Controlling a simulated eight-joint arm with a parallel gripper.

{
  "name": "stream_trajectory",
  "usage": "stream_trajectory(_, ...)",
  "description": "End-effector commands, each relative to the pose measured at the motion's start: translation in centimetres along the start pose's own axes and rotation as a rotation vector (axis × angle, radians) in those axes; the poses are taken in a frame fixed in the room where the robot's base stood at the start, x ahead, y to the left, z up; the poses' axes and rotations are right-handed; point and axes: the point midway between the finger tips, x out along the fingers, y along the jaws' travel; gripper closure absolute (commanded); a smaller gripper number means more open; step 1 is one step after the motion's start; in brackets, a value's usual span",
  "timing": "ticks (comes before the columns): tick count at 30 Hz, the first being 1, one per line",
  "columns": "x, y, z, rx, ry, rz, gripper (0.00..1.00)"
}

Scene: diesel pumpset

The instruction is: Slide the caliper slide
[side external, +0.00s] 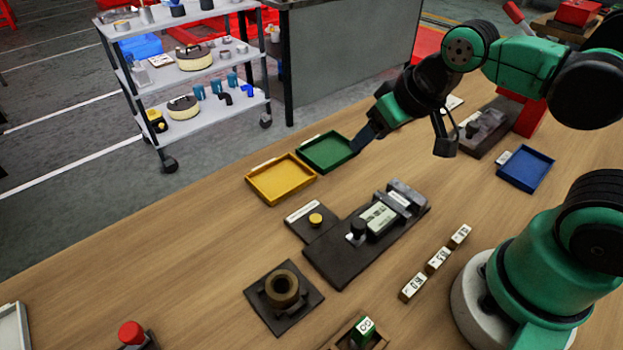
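The caliper stands on a dark base plate (340,262) in the middle of the table. Its slide carries a pale display block (380,217), with a dark round knob (357,227) at its left end. A grey metal block (405,197) sits at the far right end of the same base. My gripper (405,145) is above and behind the caliper, apart from it. Its two fingers are spread wide, with nothing seen between them. The exact gap between slide and grey block is too small to tell.
Yellow (281,195) and green (327,166) trays lie behind, a blue tray (525,185) at right. A yellow-button plate (313,216) adjoins the caliper base. A ring on a dark plate (284,323) and small labelled blocks (437,259) lie nearer. Bare table shows at left.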

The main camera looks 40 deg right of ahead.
Motion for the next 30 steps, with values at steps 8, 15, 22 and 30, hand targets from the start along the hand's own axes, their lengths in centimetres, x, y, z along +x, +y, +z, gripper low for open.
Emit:
stream_trajectory(8,1.1,-4.8,4.3,0.145,-0.417,0.036,0.38)
stream_trajectory(15,1.5,-5.8,5.9,0.188,-0.53,0.094,0.38)
stream_trajectory(22,3.3,-5.6,7.0,0.189,-0.527,0.093,0.38)
stream_trajectory(30,5.3,-5.5,8.1,0.188,-0.526,0.092,0.38)
